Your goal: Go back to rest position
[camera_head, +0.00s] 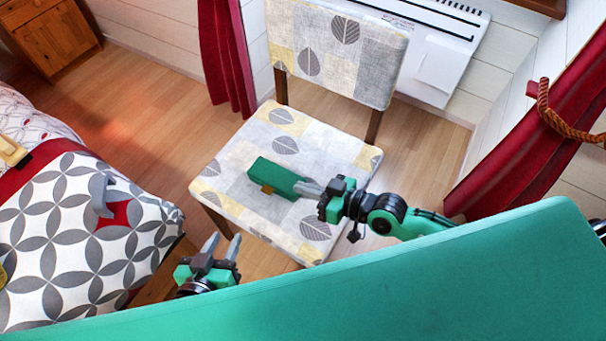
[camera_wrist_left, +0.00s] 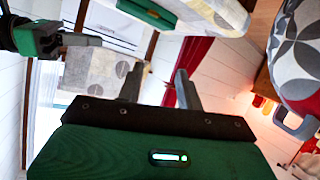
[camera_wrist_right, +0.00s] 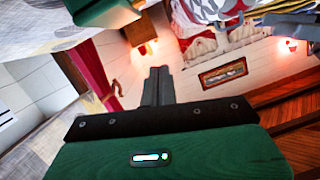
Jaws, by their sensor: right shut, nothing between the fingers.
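My left gripper (camera_head: 223,243) is open and empty, low in front of the chair between it and the bed. Its two fingers stand apart in the left wrist view (camera_wrist_left: 157,80). My right gripper (camera_head: 298,187) is shut with nothing between its fingers, over the right part of the chair seat. Its fingers lie together in the right wrist view (camera_wrist_right: 157,72). A green box-like object (camera_head: 270,176) lies on the seat beside the right fingertips in the head view. In the right wrist view the green object (camera_wrist_right: 100,8) is at the upper left, apart from the fingers.
The chair (camera_head: 330,140) has a leaf-patterned seat and backrest. A bed (camera_head: 60,245) with patterned cover stands at the left, with a grey loop-shaped thing (camera_head: 101,195) on it. Red curtains (camera_head: 228,60) and a white heater (camera_head: 440,55) are behind. Wooden floor (camera_head: 150,110) is free between bed and chair.

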